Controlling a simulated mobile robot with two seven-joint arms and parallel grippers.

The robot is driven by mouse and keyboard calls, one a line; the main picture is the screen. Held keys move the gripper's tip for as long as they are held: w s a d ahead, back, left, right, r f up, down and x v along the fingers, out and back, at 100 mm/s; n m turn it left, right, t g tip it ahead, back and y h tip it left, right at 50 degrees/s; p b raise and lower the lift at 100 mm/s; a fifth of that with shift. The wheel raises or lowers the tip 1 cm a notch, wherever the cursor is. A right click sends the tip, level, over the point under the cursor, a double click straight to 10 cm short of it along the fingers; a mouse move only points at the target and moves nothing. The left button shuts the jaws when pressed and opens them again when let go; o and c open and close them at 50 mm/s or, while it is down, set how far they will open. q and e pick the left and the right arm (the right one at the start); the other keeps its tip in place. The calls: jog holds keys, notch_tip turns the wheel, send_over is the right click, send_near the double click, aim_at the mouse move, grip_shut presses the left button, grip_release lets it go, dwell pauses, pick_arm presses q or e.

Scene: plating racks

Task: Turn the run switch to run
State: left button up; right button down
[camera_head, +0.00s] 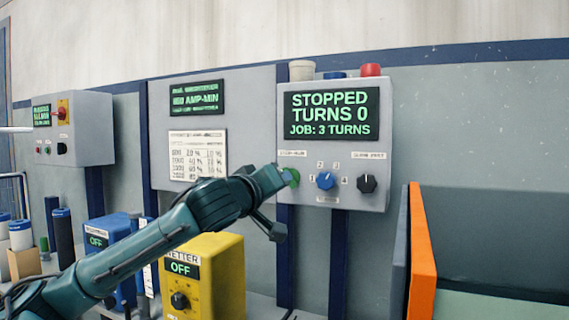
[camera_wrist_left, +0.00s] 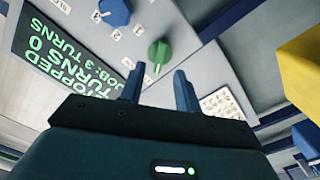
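The grey control box (camera_head: 384,130) on the wall has a screen (camera_head: 331,113) reading "STOPPED TURNS 0, JOB: 3 TURNS". Below it on the left is a green knob (camera_head: 294,177) under a small label that seems to read "STOP-RUN"; I take it as the run switch. My left gripper (camera_head: 277,192) is at the box's lower left, partly covering the knob. In the left wrist view my gripper's two fingers (camera_wrist_left: 159,88) are apart and empty, and the green knob (camera_wrist_left: 159,53) lies just beyond their tips, in line with the gap. My right gripper is not in view.
A blue knob (camera_head: 326,181) and a black knob (camera_head: 367,183) sit right of the green one. A red button (camera_head: 371,69) is on top of the box. Below my arm stands a yellow "WETTER" box (camera_head: 226,275) reading OFF. An orange-edged panel (camera_head: 422,250) is at right.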

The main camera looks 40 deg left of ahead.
pick_arm(q)
jog(key=p+x, duration=0.1)
jog(key=x, duration=0.4)
jog(key=shift+s, duration=0.1)
grip_shut()
